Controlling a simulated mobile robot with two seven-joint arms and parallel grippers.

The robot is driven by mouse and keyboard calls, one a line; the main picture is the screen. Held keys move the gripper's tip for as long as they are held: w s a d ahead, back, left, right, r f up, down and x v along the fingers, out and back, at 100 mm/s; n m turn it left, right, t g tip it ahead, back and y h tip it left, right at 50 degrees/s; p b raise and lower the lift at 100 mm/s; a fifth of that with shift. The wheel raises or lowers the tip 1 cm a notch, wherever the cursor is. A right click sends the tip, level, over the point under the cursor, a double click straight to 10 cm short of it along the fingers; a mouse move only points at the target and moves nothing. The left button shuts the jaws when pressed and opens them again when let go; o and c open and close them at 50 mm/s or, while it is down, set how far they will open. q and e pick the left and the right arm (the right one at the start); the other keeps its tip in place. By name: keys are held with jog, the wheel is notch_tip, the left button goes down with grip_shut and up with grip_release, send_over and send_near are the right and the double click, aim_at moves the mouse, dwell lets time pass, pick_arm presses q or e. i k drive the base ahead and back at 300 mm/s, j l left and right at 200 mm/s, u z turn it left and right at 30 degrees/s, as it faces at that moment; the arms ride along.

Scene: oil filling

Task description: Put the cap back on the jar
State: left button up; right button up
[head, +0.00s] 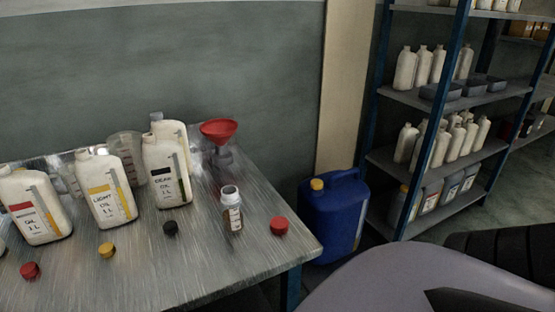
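A small clear jar (232,218) with a label stands upright near the right end of the metal table (210,269). Its mouth is uncovered, and its contents are hard to make out. A red cap (279,226) lies on the table just right of the jar, apart from it and close to the table's right edge. Neither of my grippers shows in the head view.
White oil bottles (106,190) stand left of the jar. A second red cap (30,270), a yellow cap (106,250) and a black cap (170,229) lie before them. A red funnel (219,130) stands behind. A blue canister (335,215) and shelves (428,176) are at right.

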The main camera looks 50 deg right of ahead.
aim_at(231, 202)
jog(key=k+l+u, duration=0.1)
jog(key=l, duration=0.25)
jog(key=k+l+u, duration=0.15)
jog(key=k+l, duration=0.55)
jog(key=l, duration=0.2)
